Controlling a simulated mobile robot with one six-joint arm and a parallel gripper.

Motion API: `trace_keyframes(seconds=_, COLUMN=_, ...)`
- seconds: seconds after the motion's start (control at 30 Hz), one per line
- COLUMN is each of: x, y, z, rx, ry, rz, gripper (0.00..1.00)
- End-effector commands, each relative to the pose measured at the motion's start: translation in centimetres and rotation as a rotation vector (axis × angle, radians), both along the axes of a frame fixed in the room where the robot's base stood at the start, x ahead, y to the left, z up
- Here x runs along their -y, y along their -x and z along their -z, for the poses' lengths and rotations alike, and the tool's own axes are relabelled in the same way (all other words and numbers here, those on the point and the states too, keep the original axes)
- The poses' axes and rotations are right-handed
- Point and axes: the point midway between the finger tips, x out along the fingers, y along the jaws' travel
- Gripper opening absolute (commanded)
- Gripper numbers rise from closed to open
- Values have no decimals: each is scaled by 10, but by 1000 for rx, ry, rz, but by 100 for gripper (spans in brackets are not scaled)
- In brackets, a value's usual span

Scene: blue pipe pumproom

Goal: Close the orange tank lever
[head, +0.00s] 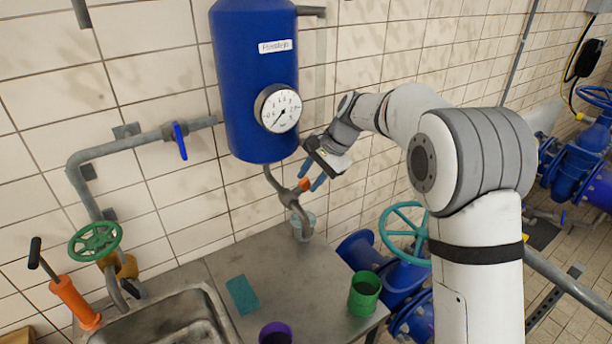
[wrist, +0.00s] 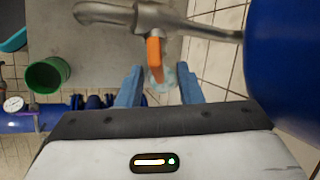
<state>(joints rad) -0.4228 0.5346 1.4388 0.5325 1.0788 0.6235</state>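The orange tank lever (head: 304,184) sits on the grey outlet pipe (head: 287,196) under the blue tank (head: 254,90). In the wrist view the lever (wrist: 154,52) points toward my gripper, with its free end between the two blue fingers. My gripper (head: 311,175) is open at the lever, and gaps show on both sides of it in the wrist view (wrist: 160,76). Whether a finger touches the lever is not clear. A clear glass (head: 303,226) stands under the curved spout, and part of it shows behind the lever in the wrist view.
A steel counter (head: 300,270) holds a green cup (head: 364,292), a purple cup (head: 275,334) and a teal cloth (head: 242,295). A sink (head: 165,322) is at the left. A blue-handled valve (head: 180,140) sits on the left wall pipe. The tiled wall is close behind the tank.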

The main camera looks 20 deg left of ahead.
Motion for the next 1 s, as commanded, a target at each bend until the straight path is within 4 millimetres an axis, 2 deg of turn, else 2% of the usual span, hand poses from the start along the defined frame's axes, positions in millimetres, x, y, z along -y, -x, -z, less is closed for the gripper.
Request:
trace_keyframes(seconds=0.27, x=3, y=-1, z=-4, rx=0, ry=0, rz=1, gripper=33)
trace_keyframes(seconds=0.7, x=33, y=-6, z=-61, rx=0, ry=0, rz=1, gripper=33)
trace_keyframes(seconds=1.0, x=36, y=-6, z=-68, rx=-2, ry=1, rz=0, gripper=33)
